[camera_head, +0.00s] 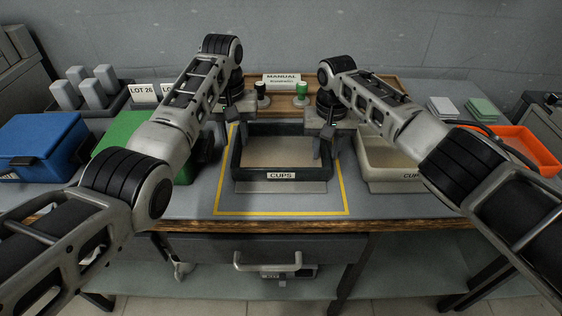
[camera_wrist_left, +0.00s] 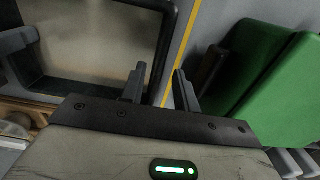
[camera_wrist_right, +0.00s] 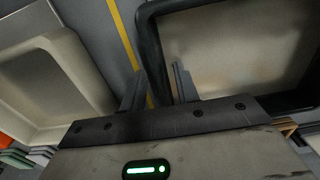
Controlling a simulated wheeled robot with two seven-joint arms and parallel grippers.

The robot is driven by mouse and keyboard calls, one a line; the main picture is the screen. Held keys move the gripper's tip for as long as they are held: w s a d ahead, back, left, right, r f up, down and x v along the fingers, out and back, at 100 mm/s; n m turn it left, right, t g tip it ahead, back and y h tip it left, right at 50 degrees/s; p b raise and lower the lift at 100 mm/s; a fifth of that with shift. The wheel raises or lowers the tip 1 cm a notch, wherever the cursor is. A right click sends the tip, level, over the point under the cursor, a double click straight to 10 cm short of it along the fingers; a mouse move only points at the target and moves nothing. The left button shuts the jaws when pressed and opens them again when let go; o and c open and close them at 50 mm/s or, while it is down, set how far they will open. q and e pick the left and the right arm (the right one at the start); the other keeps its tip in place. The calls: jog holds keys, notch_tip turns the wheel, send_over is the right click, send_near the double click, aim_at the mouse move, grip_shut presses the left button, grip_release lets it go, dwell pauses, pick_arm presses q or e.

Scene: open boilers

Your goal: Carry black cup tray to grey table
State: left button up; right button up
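The black cup tray (camera_head: 250,173), labelled CUPS, sits on the grey-topped table (camera_head: 190,212) inside a yellow outline. Its beige floor looks empty. My left gripper (camera_head: 230,134) is at the tray's left side; in the left wrist view (camera_wrist_left: 158,88) its fingers are apart, with the tray's dark side wall (camera_wrist_left: 162,50) running between them. My right gripper (camera_head: 326,142) is at the tray's right side; in the right wrist view (camera_wrist_right: 158,88) its fingers are also apart, with the side wall (camera_wrist_right: 150,50) between them. I cannot tell whether any finger touches the wall.
A green box (camera_head: 117,131) and blue box (camera_head: 40,143) stand left. An orange tray (camera_head: 527,143) lies farther right. A wooden board (camera_head: 385,85) with a MANUAL sign (camera_head: 282,79) is behind.

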jog(key=shift+r, duration=0.1)
pick_arm(q)
notch_tip(320, 180, up, 8)
pick_arm(e)
notch_tip(320, 180, up, 12)
dwell(0.4)
pick_arm(q)
jog(key=shift+f, duration=0.1)
dwell(0.3)
